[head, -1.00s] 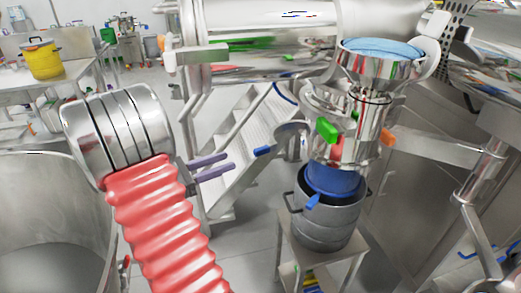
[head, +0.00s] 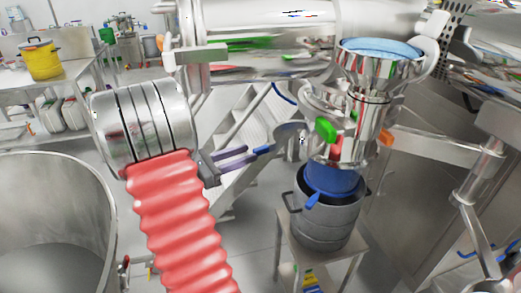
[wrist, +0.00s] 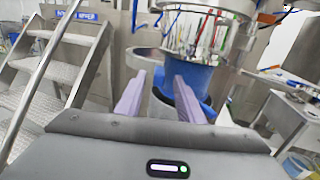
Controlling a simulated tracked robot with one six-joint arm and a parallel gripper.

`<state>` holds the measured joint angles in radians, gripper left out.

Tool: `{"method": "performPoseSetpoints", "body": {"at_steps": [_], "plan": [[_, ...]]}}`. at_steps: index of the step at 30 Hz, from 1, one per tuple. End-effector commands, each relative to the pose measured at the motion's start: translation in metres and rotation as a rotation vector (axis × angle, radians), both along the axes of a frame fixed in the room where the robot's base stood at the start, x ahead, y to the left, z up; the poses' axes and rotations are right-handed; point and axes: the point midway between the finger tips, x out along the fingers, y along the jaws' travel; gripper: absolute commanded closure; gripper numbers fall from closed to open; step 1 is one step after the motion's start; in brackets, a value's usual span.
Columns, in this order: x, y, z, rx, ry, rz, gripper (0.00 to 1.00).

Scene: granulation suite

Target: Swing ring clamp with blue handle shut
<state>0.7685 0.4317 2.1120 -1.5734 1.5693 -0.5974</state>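The ring clamp's half (head: 290,134) stands swung out to the left of the steel column under the hopper.
A green handle (head: 325,130) and an orange one (head: 386,137) sit on the column. Below hangs a blue sleeve (head: 330,179) into a grey drum (head: 328,218) on a stand (head: 290,247). Steel steps (head: 245,125) stand behind; a large open vessel (head: 50,225) is at left.

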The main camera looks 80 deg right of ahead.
Motion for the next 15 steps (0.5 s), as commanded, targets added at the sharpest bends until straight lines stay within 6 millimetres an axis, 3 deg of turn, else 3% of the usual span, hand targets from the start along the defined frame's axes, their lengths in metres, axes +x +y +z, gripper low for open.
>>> {"method": "performPoseSetpoints", "body": {"at_steps": [9, 15], "plan": [[-0.033, -0.032, 0.000, 0.001, 0.001, -0.003, 0.66], [-0.043, -0.045, 0.000, 0.001, 0.000, -0.001, 0.66]]}}
